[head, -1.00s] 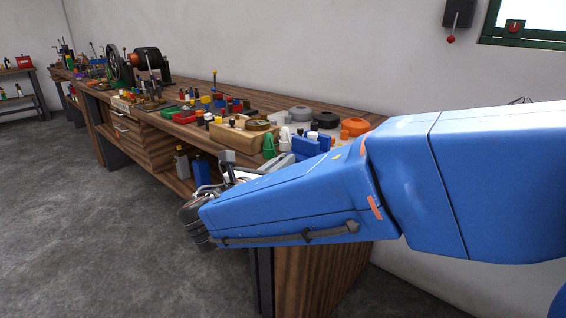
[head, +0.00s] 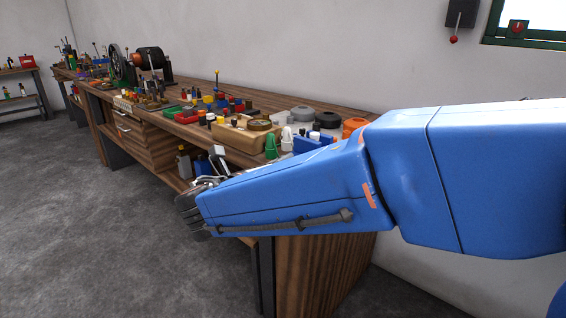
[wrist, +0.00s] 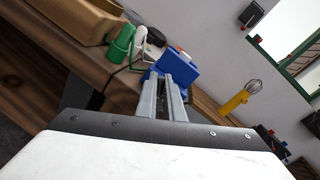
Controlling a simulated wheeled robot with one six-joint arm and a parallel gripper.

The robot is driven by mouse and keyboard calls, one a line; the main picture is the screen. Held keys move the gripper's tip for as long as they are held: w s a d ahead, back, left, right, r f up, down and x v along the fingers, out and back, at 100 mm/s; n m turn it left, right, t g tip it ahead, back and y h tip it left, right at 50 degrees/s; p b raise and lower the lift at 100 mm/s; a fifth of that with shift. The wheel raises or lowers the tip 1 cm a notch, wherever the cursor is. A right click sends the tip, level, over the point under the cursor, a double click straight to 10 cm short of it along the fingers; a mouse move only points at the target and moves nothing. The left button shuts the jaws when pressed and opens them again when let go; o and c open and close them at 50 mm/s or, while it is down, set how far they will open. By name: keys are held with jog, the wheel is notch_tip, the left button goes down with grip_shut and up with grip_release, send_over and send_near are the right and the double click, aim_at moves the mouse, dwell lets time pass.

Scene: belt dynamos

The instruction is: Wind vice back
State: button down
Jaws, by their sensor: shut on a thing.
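A blue vice (head: 312,144) stands at the near right end of the wooden workbench, partly hidden behind my arm in the head view. In the wrist view the vice (wrist: 182,68) is straight ahead, just beyond my fingertips. My gripper (wrist: 166,84) has its two grey fingers close together, with their tips against the vice's near side. It is shut on what seems to be the vice's handle, which is mostly hidden between and behind the fingers. In the head view my wrist is at the bench's front edge and the fingertips are hidden.
A wooden block (head: 240,136), an orange roll (head: 354,126) and a dark roll (head: 328,117) are nearby. The floor in front is clear.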

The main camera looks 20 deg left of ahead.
jog(key=c, duration=1.9)
grip_release()
jog(key=v, duration=1.7)
jog(key=shift+s, duration=0.2)
